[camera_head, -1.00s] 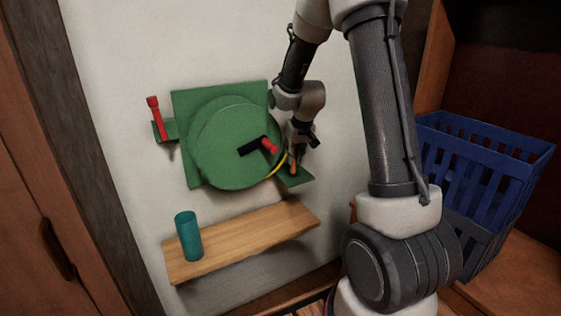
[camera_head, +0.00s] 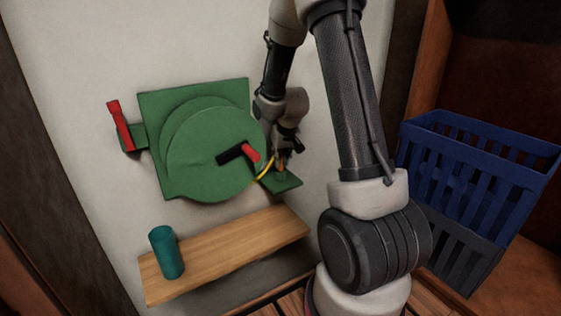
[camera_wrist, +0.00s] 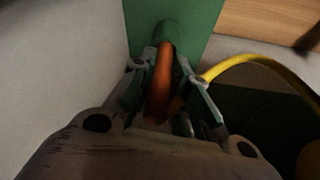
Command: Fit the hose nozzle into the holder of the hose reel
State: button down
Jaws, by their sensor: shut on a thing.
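The green hose reel (camera_head: 205,150) is on the pale wall, with a crank of a black arm and red grip. The holder (camera_head: 283,184) is a small green shelf at the reel's lower right. My gripper (camera_head: 282,158) is shut on the orange hose nozzle (camera_wrist: 161,85), just above the holder. In the wrist view, the nozzle's far end meets a short green socket (camera_wrist: 180,38) on the green plate. Whether it sits inside the socket is hidden. The yellow hose (camera_wrist: 262,60) curves away right, and also shows by the reel (camera_head: 265,172).
A red object (camera_head: 121,126) stands in a green bracket left of the reel. A wooden shelf (camera_head: 225,248) below holds a teal cup (camera_head: 166,252). A blue crate (camera_head: 470,180) sits on a grey one at right. Bare wall lies above the reel.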

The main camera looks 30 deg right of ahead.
jog(key=shift+f, duration=0.5)
jog(key=shift+f, duration=0.1)
jog(key=c, duration=1.4)
grip_release()
jog(key=shift+o, duration=0.2)
jog(key=shift+r, duration=0.4)
jog(key=s+a+r, duration=0.2)
jog(key=s+r, duration=0.6)
jog(key=r, duration=0.2)
jog(key=s+a+r, duration=0.3)
jog(key=s+r, duration=0.6)
jog(key=r, duration=0.1)
jog(key=s+a+r+n, duration=0.1)
jog(key=s+a+r, duration=0.1)
jog(key=s, duration=1.2)
jog(key=shift+n+y, duration=0.3)
jog(key=shift+n, duration=0.1)
